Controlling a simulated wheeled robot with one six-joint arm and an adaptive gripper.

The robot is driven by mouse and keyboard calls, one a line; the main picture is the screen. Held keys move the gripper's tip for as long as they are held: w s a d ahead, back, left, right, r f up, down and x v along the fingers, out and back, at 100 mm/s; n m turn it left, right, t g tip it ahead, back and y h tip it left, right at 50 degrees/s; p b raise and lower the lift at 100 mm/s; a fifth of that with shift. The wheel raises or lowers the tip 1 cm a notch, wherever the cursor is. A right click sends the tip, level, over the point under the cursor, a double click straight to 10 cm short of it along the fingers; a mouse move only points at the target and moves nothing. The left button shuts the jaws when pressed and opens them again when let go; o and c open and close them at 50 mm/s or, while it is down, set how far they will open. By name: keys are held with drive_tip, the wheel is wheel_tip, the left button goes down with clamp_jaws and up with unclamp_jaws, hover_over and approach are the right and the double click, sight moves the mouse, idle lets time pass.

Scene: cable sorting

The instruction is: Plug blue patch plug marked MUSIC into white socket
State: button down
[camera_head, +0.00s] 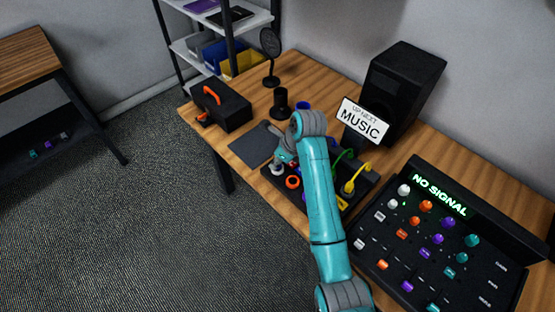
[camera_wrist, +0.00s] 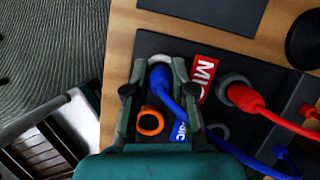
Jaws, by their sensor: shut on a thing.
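The blue plug (camera_wrist: 160,78) with its blue cable sits between the fingers of my gripper (camera_wrist: 159,70), which is shut on it. A blue tag (camera_wrist: 180,132), its lettering partly hidden and ending in "SIC", hangs by the cable. The white socket (camera_wrist: 159,60) shows as a pale ring right at the plug's tip; I cannot tell how deep the plug sits. In the head view my gripper (camera_head: 282,158) is over the near left end of the black patch panel, and the white socket (camera_head: 277,170) shows just below it.
An orange socket ring (camera_wrist: 150,122) lies close beside my gripper. A red plug (camera_wrist: 245,98) with a cable sits in a grey socket, near a red MIC label (camera_wrist: 203,78). Yellow (camera_head: 349,187) and green cables (camera_head: 345,155) rise nearby. The mixer (camera_head: 440,235) reads NO SIGNAL.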

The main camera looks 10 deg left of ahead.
drive_tip(key=shift+c, duration=2)
unclamp_jaws()
drive_tip(key=shift+r, duration=3.5)
